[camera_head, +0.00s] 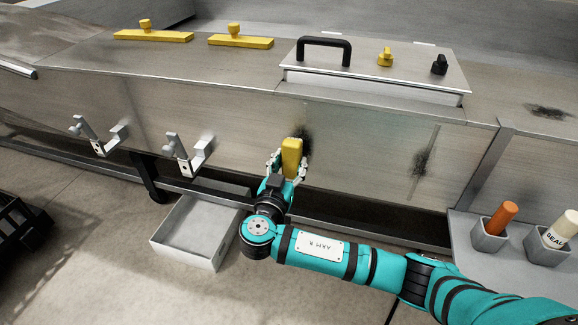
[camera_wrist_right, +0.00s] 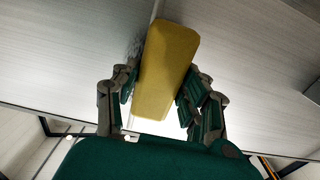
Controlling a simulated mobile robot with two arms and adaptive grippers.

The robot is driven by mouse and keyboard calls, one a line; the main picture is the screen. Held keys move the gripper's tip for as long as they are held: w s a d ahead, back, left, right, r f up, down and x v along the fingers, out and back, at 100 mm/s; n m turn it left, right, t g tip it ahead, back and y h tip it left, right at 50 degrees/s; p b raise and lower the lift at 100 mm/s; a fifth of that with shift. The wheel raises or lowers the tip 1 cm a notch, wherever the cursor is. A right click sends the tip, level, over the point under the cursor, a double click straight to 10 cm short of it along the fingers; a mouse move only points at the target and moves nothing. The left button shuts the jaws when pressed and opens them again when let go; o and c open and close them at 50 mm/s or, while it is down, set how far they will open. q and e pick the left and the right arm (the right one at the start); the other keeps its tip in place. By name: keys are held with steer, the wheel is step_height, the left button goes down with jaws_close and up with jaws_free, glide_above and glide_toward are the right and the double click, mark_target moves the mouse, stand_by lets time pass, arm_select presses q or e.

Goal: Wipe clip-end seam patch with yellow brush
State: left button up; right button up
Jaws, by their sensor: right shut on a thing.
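My right gripper (camera_head: 283,168) is shut on the yellow brush (camera_head: 291,157) and holds it up at the metal side wall. The brush also shows in the wrist view (camera_wrist_right: 167,72), between the two fingers (camera_wrist_right: 160,103). A dark seam patch (camera_head: 306,145) shows on the wall just right of the brush, partly hidden by it. This patch is the one nearer the clips. In the wrist view a dark smudge (camera_wrist_right: 138,50) shows beside the brush's left edge. I cannot tell whether the brush touches the wall. My left gripper is not in view.
Two metal clips (camera_head: 98,136) (camera_head: 188,156) stick out of the wall at left. Another dark patch (camera_head: 421,163) lies farther right. A white open box (camera_head: 212,255) sits below. An orange-handled tool (camera_head: 500,217) and a white tube (camera_head: 562,230) stand in grey holders at right.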

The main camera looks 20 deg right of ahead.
steer(key=shift+w+d, duration=0.15)
steer(key=shift+d, duration=0.1)
